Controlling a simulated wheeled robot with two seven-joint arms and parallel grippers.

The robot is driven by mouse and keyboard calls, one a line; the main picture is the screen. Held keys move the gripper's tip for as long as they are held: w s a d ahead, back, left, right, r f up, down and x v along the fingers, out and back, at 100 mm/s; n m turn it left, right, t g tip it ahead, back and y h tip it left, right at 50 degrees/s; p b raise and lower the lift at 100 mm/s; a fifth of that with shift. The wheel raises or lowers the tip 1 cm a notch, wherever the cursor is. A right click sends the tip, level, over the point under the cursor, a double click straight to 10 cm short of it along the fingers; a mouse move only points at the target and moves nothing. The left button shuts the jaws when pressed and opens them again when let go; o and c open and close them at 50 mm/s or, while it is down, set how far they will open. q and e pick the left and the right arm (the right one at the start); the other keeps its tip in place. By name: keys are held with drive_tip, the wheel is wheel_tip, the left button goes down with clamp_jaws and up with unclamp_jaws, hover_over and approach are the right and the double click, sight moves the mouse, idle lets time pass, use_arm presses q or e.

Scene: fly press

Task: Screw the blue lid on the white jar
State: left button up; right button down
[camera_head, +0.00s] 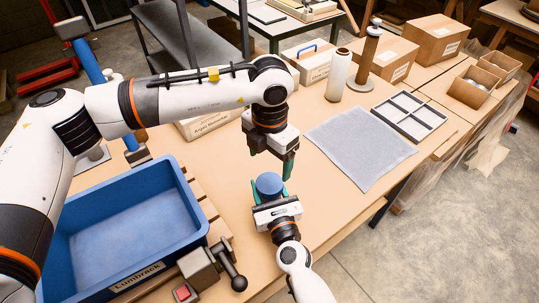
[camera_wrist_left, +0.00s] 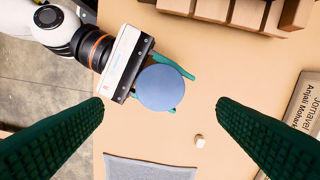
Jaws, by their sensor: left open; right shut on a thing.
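The round blue lid (camera_head: 269,184) is at the right gripper near the table's front edge; the left wrist view shows its flat top (camera_wrist_left: 160,88) from above. The white jar is hidden beneath the lid and between the fingers, so I cannot see how the lid sits on it. My right gripper (camera_head: 271,192) is shut around what is under the lid, its green fingers showing at the lid's edge. My left gripper (camera_head: 287,168) points down, above and slightly behind the lid, apart from it. Its fingers (camera_wrist_left: 160,108) are wide open and empty.
A blue crate (camera_head: 193,190) stands at the left, by a clamp-like device (camera_head: 201,270). A grey cloth (camera_head: 360,145) and divided tray (camera_head: 408,117) lie to the right. A small pale block (camera_wrist_left: 198,141) is near the lid. Cardboard boxes (camera_head: 382,57) and a labelled box (camera_head: 308,60) stand behind.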

sight(269, 183)
use_arm(q)
drive_tip(key=shift+r+n, duration=0.1)
drive_tip(key=shift+n, duration=1.3)
drive_tip(key=shift+f, duration=4)
drive_tip(key=c, duration=1)
drive_tip(key=shift+c, duration=0.2)
